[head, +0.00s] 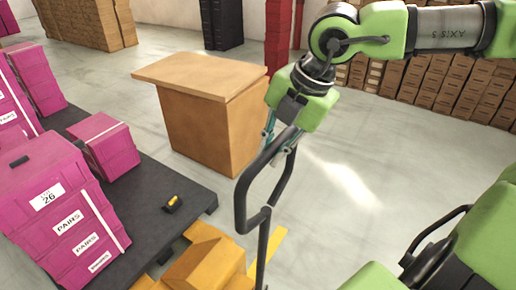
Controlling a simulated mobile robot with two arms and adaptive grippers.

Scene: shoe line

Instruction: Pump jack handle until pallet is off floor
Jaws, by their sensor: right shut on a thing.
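The jack handle (240,204) is a dark looped bar on a thin upright shaft, in the middle of the head view. My right gripper (283,146) is shut on the top of the jack handle's loop. The yellow pallet jack body (208,262) shows at the bottom, below the handle. The dark pallet (150,190) is at the left and bears magenta shoe boxes (62,212). The gap between pallet and floor is hard to judge from here. My left gripper is not in view.
A brown cardboard box (210,125) with a flat lid stands on the floor behind the handle. Stacked brown cartons (440,85) line the back right. A small black and yellow item (172,204) lies on the pallet. Bare floor (330,190) lies right of the handle.

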